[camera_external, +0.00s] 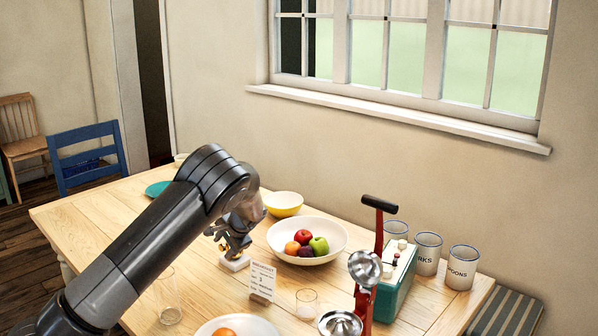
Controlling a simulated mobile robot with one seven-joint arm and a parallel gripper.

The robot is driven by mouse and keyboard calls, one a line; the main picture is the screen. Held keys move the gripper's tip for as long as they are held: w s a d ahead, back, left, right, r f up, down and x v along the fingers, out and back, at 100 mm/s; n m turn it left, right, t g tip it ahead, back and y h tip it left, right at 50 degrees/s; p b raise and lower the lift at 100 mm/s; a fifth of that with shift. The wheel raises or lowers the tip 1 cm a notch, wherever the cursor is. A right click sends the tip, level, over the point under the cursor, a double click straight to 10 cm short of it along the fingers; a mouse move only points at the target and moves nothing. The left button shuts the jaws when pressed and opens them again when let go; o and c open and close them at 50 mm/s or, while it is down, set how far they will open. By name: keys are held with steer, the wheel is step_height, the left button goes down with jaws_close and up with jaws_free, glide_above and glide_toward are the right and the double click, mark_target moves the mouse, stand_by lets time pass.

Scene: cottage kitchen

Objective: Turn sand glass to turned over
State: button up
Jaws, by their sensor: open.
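My gripper (232,240) points down over the table, left of the white fruit bowl, with its jaws open. A small pale block-like base (234,263) stands on the table right below the jaws. Something yellowish shows among the dark fingers; I cannot tell whether it belongs to a sand glass. The fingers hide most of what is there, and I cannot tell whether they touch it. A clear glass vessel (170,297) stands at the front left, partly beside my arm; its outline is too faint to tell whether it is a sand glass.
A white bowl of fruit (334,232), a yellow bowl (283,205) and a menu card (262,281) stand close to my gripper. A red juicer press (366,268), a green box (397,288) and labelled pots (427,257) crowd the right. Bare wood (90,221) lies at the left.

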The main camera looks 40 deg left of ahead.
steer(key=v, duration=1)
steer(key=shift+d+r, duration=0.2)
steer(key=shift+r, duration=0.15)
